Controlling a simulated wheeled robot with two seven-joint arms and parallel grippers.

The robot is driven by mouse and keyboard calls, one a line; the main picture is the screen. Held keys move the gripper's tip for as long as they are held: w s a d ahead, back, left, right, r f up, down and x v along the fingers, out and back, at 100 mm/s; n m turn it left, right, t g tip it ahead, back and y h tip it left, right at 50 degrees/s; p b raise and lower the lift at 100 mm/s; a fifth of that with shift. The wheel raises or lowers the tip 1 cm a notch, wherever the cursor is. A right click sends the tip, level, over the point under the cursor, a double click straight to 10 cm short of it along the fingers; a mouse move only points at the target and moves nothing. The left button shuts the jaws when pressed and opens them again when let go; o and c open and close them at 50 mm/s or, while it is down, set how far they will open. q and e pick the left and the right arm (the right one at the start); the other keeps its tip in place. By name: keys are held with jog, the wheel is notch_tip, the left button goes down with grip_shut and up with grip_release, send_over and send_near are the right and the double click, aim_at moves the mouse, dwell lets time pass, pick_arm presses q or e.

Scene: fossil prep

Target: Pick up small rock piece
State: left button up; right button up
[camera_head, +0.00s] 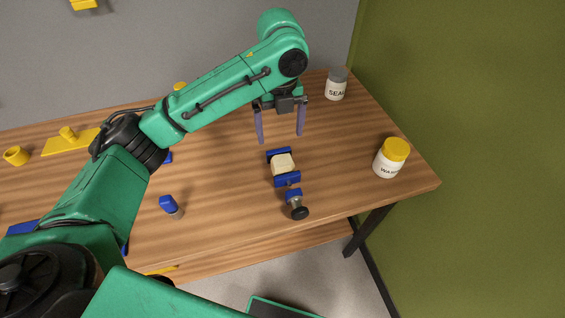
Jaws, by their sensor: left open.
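A small cream rock piece (283,165) sits between the jaws of a blue vise (288,180) on the wooden table. The vise has a dark round knob (299,212) at its near end. My left gripper (280,138) is open, with its two purple fingers pointing down above and just behind the vise. Nothing shows between the fingers, and they look apart from the rock. My right gripper is not in the view.
A jar with a grey lid (336,85) stands at the back right, and a jar with a yellow lid (391,158) near the right edge. A blue-capped item (170,205) is left of the vise. Yellow items, including a cup (16,156), lie at left. A green wall (470,120) borders the right.

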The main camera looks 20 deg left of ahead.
pick_arm(q)
send_over(283, 159)
jog(key=f, duration=0.2)
jog(key=s+f+p, duration=0.1)
jog(key=f, duration=0.1)
jog(key=shift+a+f, duration=0.15)
jog(key=f, duration=0.2)
jog(key=f+p, duration=0.1)
jog(key=f, duration=0.1)
jog(key=f+p, duration=0.1)
jog(key=f, duration=0.1)
jog(key=shift+w+f, duration=0.3)
jog(key=shift+f, duration=0.35)
jog(key=c, duration=0.6)
jog(key=shift+w, duration=0.1)
grip_shut()
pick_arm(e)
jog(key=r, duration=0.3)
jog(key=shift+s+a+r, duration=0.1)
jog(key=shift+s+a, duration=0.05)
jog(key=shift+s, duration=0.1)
